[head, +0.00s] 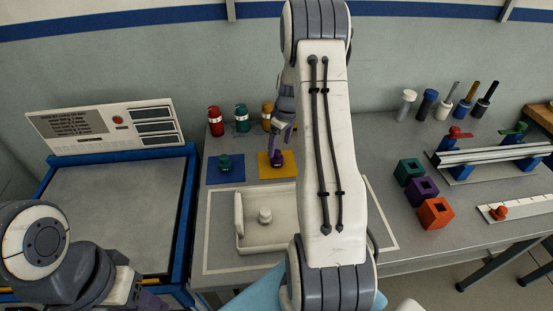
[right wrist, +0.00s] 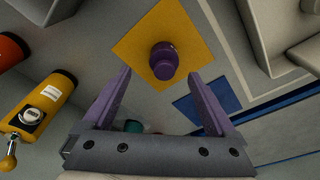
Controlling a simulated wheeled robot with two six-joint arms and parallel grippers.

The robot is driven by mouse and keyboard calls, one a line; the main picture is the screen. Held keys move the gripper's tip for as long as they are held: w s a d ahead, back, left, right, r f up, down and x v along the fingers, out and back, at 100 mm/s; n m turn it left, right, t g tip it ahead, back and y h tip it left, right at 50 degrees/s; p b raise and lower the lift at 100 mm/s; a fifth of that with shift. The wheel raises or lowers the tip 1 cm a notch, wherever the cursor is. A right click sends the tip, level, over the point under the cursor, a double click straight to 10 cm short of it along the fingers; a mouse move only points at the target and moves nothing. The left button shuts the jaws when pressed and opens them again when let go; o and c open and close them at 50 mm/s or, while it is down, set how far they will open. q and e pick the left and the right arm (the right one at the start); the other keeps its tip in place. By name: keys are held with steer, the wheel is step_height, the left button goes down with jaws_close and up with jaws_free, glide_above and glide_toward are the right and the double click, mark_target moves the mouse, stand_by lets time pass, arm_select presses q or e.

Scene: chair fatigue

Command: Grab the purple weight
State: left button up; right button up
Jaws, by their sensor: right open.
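The purple weight (head: 277,158) stands on a yellow square mat (head: 290,172) on the bench. In the right wrist view the purple weight (right wrist: 163,50) shows on the yellow mat (right wrist: 135,48), just beyond and between the fingertips. My right gripper (head: 281,134) is above the weight in the head view, partly hidden by my own arm. In the right wrist view my right gripper (right wrist: 157,76) is open with its purple fingers spread and nothing held. My left gripper (head: 148,298) shows only in part at the lower left; its jaws cannot be made out.
Red (head: 214,120), teal (head: 241,118) and yellow (head: 267,112) cylinders stand behind. Coloured blocks (head: 423,191) lie right.

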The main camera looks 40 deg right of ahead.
mark_target(277, 151)
steer(key=f, duration=0.4)
steer(key=shift+w+a+f+p, duration=0.2)
steer(key=shift+w+a+p, duration=0.15)
steer(key=shift+a+p, duration=0.05)
jaws_close()
steer(key=shift+r, duration=0.1)
